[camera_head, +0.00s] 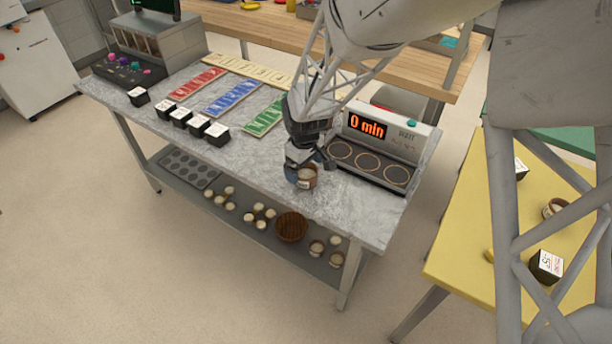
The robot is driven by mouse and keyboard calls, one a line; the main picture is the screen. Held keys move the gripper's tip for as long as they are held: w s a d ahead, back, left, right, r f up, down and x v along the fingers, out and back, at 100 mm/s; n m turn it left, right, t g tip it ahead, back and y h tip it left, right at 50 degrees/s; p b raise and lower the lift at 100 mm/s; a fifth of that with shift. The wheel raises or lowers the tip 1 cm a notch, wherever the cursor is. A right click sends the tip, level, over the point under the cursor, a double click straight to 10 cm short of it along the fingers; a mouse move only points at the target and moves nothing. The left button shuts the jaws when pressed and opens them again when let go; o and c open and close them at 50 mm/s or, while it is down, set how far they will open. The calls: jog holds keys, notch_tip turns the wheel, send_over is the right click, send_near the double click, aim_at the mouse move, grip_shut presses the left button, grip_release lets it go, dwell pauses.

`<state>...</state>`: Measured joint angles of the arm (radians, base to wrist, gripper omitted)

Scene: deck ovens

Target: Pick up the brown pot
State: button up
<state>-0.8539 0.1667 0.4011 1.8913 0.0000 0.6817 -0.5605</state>
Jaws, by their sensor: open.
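A small brown pot (308,181) with a pale inside stands on the grey stone worktop (335,212), close to its front edge. My gripper (303,166) points down right at the pot, with its fingers open and at or just above the rim. A bluish patch shows at the pot's left side; I cannot tell whether it belongs to the pot or to something beside it. The gripper hides part of the pot, and contact cannot be made out.
A hob with round plates (368,162) and a "0 min" display (367,125) stands just right of the gripper. Black boxes (199,125) and coloured trays (232,97) lie to the left. A yellow table (465,230) is at right.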

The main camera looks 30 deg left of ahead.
aim_at(305, 170)
jog(key=shift+f, duration=1.75)
jog(key=c, duration=1.1)
jog(key=shift+o, duration=0.2)
jog(key=shift+r, duration=0.15)
jog(key=shift+r, duration=1.45)
jog(key=shift+s+d+r, duration=0.25)
jog(key=s+d+r, duration=0.1)
jog(key=s+d, duration=0.9)
jog(key=d, duration=0.1)
jog(key=shift+s+d+r, duration=0.15)
jog(key=shift+s+d, duration=0.05)
